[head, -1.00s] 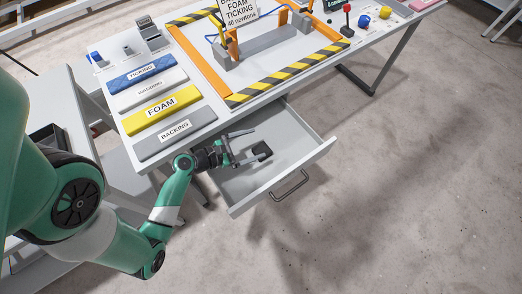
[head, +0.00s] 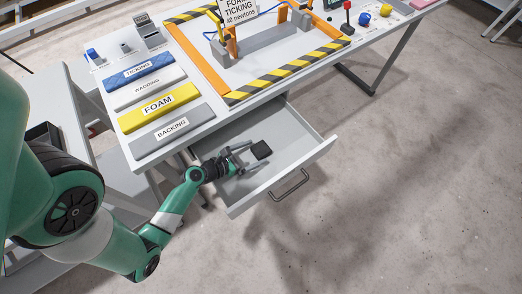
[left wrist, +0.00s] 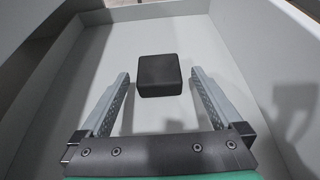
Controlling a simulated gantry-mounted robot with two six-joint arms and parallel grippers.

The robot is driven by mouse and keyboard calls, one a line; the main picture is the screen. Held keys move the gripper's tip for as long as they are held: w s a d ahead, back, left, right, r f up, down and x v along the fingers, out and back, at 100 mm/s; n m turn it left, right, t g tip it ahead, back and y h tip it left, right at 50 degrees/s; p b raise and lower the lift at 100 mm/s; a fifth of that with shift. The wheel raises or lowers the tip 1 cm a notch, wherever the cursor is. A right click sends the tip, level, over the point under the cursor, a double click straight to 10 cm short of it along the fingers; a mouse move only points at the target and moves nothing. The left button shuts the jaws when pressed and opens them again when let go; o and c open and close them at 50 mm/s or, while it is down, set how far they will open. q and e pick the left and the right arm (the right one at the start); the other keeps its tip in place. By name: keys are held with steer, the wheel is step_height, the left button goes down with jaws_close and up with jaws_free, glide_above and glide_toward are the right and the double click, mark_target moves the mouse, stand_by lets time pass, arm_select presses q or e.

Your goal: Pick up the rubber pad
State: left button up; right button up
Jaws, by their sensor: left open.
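The rubber pad is a small dark block (head: 261,149) lying on the floor of the open drawer (head: 287,127). In the left wrist view the pad (left wrist: 159,75) sits ahead of my left gripper (left wrist: 160,76), about midway between its two fingers and near the level of their tips. My left gripper (head: 247,156) is open and empty, inside the drawer, with its fingers pointing at the pad. The fingers do not touch the pad. My right gripper is not in view.
The drawer walls stand around the gripper, with a handle (head: 290,186) on the front. Above is the table, with labelled bars such as the yellow foam bar (head: 158,107) and a striped frame (head: 285,73). Most of the drawer floor is bare.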

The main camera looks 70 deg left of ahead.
mark_target(263, 147)
arm_select(q)
steer(key=x, duration=0.1)
steer(key=b+x, duration=0.1)
steer(key=x, duration=0.3)
steer(key=shift+w+a+r, duration=0.1)
steer(key=shift+a+r, duration=0.05)
steer(key=shift+r, duration=0.2)
steer(key=c, duration=1.4)
